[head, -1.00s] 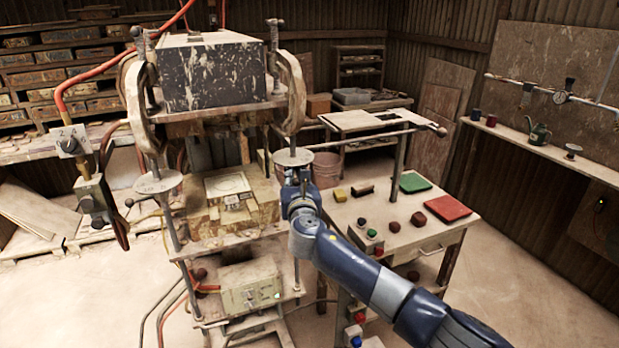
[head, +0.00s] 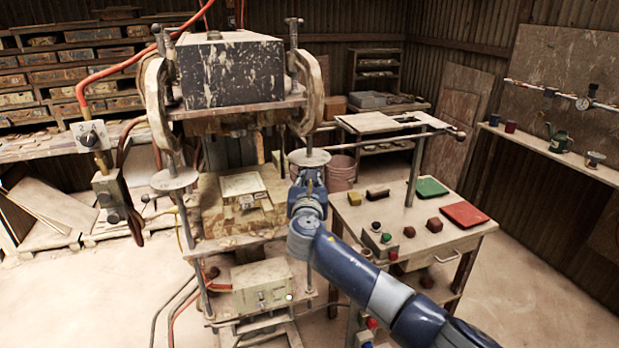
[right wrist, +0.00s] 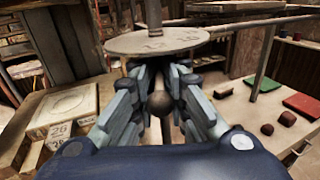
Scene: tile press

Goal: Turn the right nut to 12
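The right nut (head: 309,157) is a pale round disc on the right threaded rod of the tile press. In the right wrist view its disc (right wrist: 157,41) carries faint marks that I cannot read surely. A dark ball-ended handle (right wrist: 160,103) points toward me below the disc. My right gripper (head: 307,179) is just under the disc. In the right wrist view its fingers (right wrist: 160,80) are drawn close together on both sides of the handle and appear shut on it; the exact contact is hidden. The left nut (head: 174,180) sits on the other rod. My left gripper is out of view.
A tile mould (head: 245,185) lies on the press bed between the rods. A dark block (head: 230,75) tops the press. A table (head: 440,240) with coloured trays and small blocks stands to the right. A hanging control box (head: 90,135) is at the left.

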